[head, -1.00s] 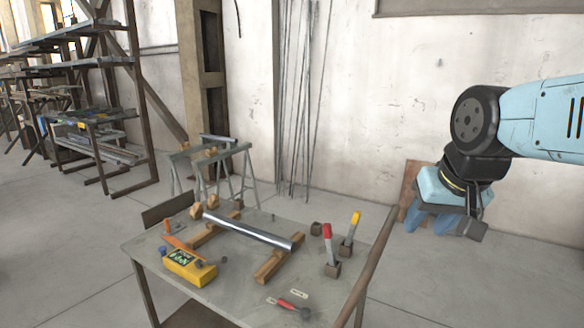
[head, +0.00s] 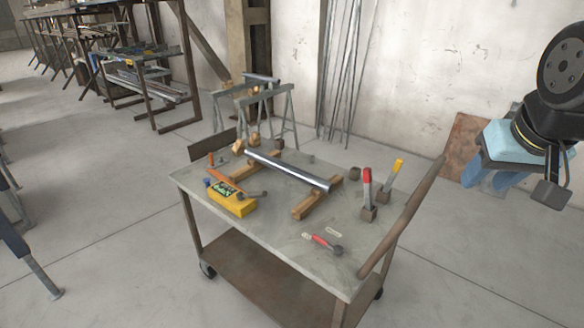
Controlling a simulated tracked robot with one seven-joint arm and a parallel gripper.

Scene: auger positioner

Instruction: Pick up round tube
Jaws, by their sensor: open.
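The round tube (head: 285,170) is a shiny metal bar on the grey cart top. It lies slantwise across two wooden blocks, the left block (head: 239,173) and the right block (head: 317,199). My gripper (head: 520,192) hangs at the right of the head view, well to the right of the cart and apart from the tube. It is open and I see nothing in it. Its fingertips are only partly clear.
The wheeled cart (head: 362,250) has a raised brown handle at its right end. Trestles (head: 262,112) stand behind.

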